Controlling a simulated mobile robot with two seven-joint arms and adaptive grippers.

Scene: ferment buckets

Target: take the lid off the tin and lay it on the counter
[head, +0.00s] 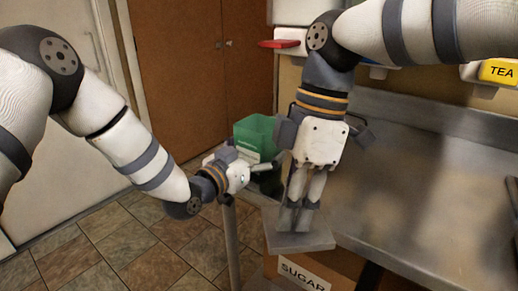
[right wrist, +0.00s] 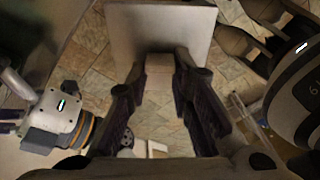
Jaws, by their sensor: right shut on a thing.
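My right gripper (head: 299,218) points down, shut on the knob of a flat grey square lid (head: 301,243). The lid is level, in front of the counter (head: 425,190); in the right wrist view the lid (right wrist: 150,25) has tiled floor on both sides, and its knob (right wrist: 158,66) sits between the fingertips. A green tin-like container (head: 257,133) with pale lettering stands behind and looks open at the top. My left gripper (head: 258,168) is beside and just below it; its finger gap is unclear, as is any contact.
A brown box with a SUGAR label (head: 303,275) is below the lid; the gap between them is unclear. A yellow TEA label (head: 499,71) and a red item (head: 279,44) are at the back. A post (head: 231,240) stands at left.

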